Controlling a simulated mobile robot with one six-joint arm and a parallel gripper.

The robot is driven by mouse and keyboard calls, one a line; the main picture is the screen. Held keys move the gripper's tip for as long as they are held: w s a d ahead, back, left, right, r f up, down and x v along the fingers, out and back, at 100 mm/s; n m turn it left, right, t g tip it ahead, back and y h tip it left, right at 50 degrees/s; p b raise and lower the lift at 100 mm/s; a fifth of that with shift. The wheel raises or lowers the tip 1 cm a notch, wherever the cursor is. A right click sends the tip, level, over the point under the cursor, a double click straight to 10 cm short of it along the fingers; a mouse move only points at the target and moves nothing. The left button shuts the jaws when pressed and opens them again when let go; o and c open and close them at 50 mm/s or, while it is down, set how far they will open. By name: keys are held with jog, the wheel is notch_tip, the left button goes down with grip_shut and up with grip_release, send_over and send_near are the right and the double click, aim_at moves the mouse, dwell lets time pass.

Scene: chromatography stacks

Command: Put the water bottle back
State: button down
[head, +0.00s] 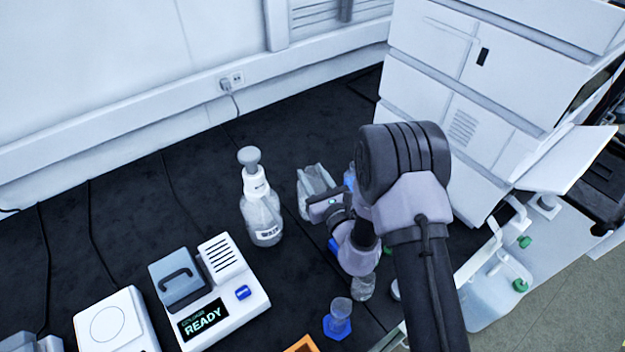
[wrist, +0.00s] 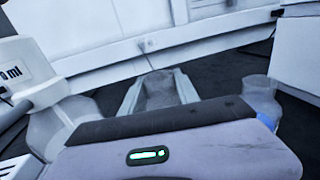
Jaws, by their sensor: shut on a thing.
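My gripper (head: 316,190) reaches over the dark bench, its pale fingers around a greyish, see-through thing (wrist: 160,92), apparently a clear bottle. It shows between the fingertips in the wrist view; its lower part is hidden by my gripper. A clear bottle with a grey pump top (head: 262,208) stands upright just left of my gripper, apart from it.
Another clear vessel with blue (wrist: 261,98) stands right of my gripper. A READY instrument (head: 222,305), a blue-based cylinder (head: 338,318) and a small clear bottle (head: 363,287) stand nearer. White stacked units (head: 470,90) rise at right. Bench behind the pump-top bottle is clear.

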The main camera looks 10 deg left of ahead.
jog(key=shift+r, duration=0.15)
jog(key=c, duration=1.3)
grip_release()
jog(key=shift+f, duration=0.25)
jog(key=shift+c, duration=0.2)
jog(key=o, duration=0.4)
jog(key=shift+o, duration=0.2)
jog(key=shift+r, duration=0.2)
